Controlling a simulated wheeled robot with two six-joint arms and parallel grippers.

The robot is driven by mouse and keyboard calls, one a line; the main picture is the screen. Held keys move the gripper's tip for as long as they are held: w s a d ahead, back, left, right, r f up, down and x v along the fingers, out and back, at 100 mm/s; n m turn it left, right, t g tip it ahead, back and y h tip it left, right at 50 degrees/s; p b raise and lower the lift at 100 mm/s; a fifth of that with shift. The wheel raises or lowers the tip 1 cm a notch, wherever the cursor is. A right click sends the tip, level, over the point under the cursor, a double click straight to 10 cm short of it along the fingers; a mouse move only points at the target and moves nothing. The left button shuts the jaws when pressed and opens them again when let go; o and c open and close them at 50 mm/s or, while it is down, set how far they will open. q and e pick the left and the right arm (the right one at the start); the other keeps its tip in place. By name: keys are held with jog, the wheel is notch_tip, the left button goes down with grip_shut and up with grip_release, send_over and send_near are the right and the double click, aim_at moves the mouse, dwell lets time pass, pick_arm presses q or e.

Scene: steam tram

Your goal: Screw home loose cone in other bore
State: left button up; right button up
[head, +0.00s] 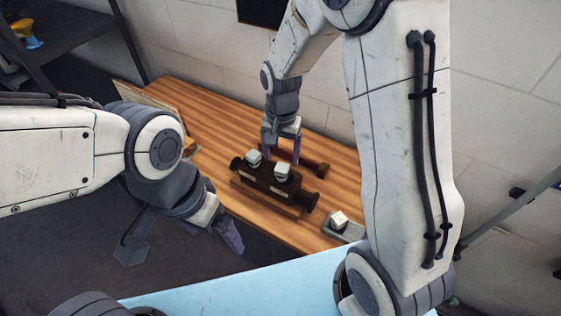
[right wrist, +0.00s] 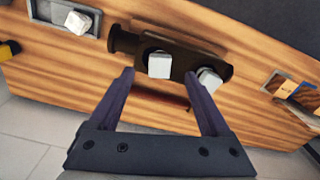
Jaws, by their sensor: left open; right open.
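A dark brown block (head: 268,190) with round ends lies on the wooden bench. Two pale, blocky cone pieces stand in its top, a left one (head: 254,158) and a right one (head: 282,173). In the right wrist view the pieces (right wrist: 159,65) and (right wrist: 209,79) sit on the block (right wrist: 180,50), one looking tilted; I cannot tell which is loose. My right gripper (head: 282,150) is open and empty just behind the block; its fingers (right wrist: 160,78) point at it in the wrist view. My left gripper (head: 229,236) is open and empty, off the bench's front edge.
A grey tray (head: 352,231) with another pale piece (head: 339,218) stands right of the block. A dark reddish bar (head: 310,163) lies behind the block. A wall is close behind the bench (head: 215,112), whose left part is mostly clear. A light blue surface (head: 240,285) is in front.

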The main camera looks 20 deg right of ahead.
aim_at(279, 169)
notch_tip(279, 169, down, 8)
jog(key=shift+f+p, duration=0.1)
jog(key=shift+p, duration=0.7)
grip_shut()
jog(key=m, duration=0.4)
jog(key=shift+w+a, duration=0.1)
jog(key=shift+a, duration=0.05)
jog(key=shift+m, duration=0.9)
jog(key=shift+o, duration=1.5)
grip_release()
jog(key=shift+p, duration=0.35)
